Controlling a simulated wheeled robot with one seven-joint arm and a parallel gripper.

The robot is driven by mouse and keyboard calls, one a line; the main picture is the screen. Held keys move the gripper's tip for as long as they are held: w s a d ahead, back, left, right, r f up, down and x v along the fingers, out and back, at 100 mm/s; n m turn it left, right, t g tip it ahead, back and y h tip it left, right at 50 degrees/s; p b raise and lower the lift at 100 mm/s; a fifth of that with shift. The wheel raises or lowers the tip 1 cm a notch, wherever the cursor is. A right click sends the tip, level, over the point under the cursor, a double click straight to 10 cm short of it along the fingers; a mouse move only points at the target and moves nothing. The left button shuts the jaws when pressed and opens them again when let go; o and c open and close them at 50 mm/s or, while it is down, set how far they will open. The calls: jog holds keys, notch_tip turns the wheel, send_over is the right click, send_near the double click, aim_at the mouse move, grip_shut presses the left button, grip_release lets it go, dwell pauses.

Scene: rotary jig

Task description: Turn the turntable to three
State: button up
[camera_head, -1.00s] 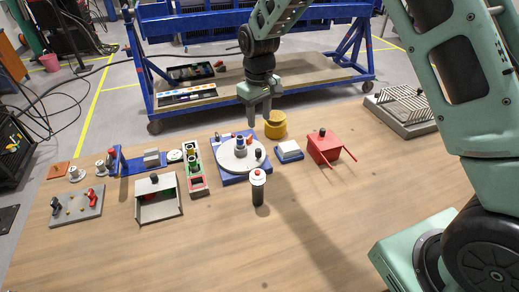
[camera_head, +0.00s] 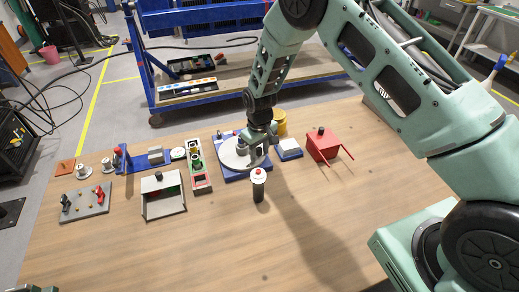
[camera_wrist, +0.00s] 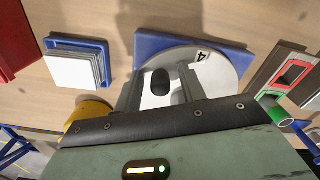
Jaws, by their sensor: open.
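The turntable is a pale grey disc (camera_head: 232,155) on a blue square base (camera_head: 234,176), in the middle of the bench. In the wrist view the disc (camera_wrist: 222,75) carries a label "4" near its edge, and the blue base (camera_wrist: 165,40) shows behind it. A black upright knob (camera_wrist: 160,82) stands on the disc. My gripper (camera_wrist: 160,92) is open, with one finger on each side of the knob; whether either finger touches it I cannot tell. In the head view my gripper (camera_head: 256,155) is low over the right part of the disc and hides some of it.
A black cylinder with a white top and red button (camera_head: 258,184) stands just in front. A blue tray with pale plates (camera_head: 289,150), a yellow cylinder (camera_head: 280,118) and a red box (camera_head: 323,145) stand right. The front bench is clear.

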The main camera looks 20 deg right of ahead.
grip_shut()
jog(key=shift+w+d+f+n+b, duration=0.1)
jog(key=shift+w+d+n+b, duration=0.05)
jog(key=shift+n+b, duration=0.2)
jog(key=shift+w+d+n+b, duration=0.5)
jog(key=shift+w+n+b, duration=0.1)
jog(key=shift+n+b, duration=0.55)
jog(key=shift+w+d+n+b, duration=0.2)
jog(key=shift+w+n+b, duration=0.45)
jog(key=shift+n, duration=0.6)
jog(key=shift+w+d+n+b, duration=0.2)
jog(key=shift+w+n+b, duration=0.45)
jog(key=shift+n, duration=0.6)
jog(key=shift+w+a+n+b, duration=0.1)
jog(key=shift+w+n+b, duration=0.3)
jog(key=shift+w+n, duration=0.6)
jog(key=shift+w+a+n+b, duration=0.1)
jog(key=shift+w+n+b, duration=0.3)
jog(key=shift+n, duration=1)
jog(key=shift+w+a+n+b, duration=0.3)
jog(key=shift+w+n, duration=0.3)
jog(key=shift+n, duration=0.5)
jog(key=shift+w+a+n+b, duration=0.2)
jog(key=shift+w+a+n, duration=0.3)
jog(key=shift+n, duration=0.6)
jog(key=shift+w+n, duration=0.25)
jog(key=shift+n, duration=0.05)
